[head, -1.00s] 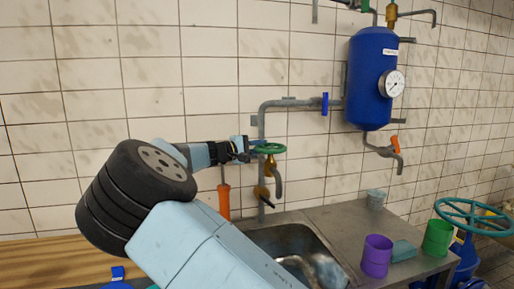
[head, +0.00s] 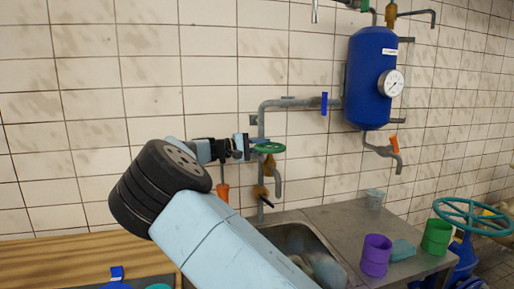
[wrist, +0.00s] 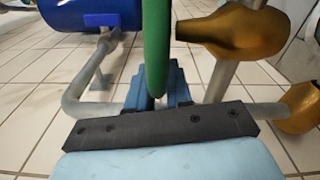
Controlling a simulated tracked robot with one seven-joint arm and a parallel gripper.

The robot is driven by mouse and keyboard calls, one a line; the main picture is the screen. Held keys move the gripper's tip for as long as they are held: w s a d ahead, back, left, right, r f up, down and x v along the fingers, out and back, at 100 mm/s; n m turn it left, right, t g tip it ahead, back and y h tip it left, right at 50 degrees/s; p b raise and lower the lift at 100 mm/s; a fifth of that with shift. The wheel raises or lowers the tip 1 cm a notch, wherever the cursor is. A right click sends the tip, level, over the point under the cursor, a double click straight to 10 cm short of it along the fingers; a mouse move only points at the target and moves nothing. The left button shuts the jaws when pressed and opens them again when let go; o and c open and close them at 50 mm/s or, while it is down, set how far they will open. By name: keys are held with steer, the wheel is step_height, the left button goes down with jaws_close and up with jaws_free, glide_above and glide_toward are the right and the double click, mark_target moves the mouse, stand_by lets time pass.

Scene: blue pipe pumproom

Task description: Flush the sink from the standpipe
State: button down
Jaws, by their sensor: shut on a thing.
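The standpipe (head: 261,130) is a grey pipe rising along the tiled wall behind the sink (head: 305,236). It carries a green handwheel (head: 270,149) above a brass valve body and a grey downturned spout (head: 278,185). My gripper (head: 247,147) is at the left edge of the handwheel. In the wrist view, the green rim stands between my blue fingertips (wrist: 158,92), which are closed on it. The brass valve body (wrist: 235,33) is just right of the rim. My arm hides the front left of the sink.
A blue tank (head: 371,75) with a gauge hangs right on the wall; a blue-handled valve (head: 324,103) is on its pipe. A purple cup (head: 376,255), a green cup (head: 436,237) and a grey cup (head: 375,199) stand on the counter. A large teal wheel (head: 472,219) is at right.

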steer(key=m+g, duration=0.1)
steer(key=d+g, duration=0.1)
steer(key=m+g, duration=0.1)
steer(key=shift+w+d+m+g+h, duration=0.2)
steer(key=shift+w+m+g+h, duration=0.1)
steer(key=shift+h, duration=0.1)
steer(key=shift+d+m+g, duration=0.2)
steer(key=shift+m+g, duration=0.4)
steer(key=shift+g, duration=0.35)
steer(key=shift+d+m+g, duration=0.2)
steer(key=shift+m+g, duration=0.4)
steer(key=shift+g, duration=0.35)
steer(key=c, duration=1.1)
jaws_free()
steer(key=shift+r, duration=0.15)
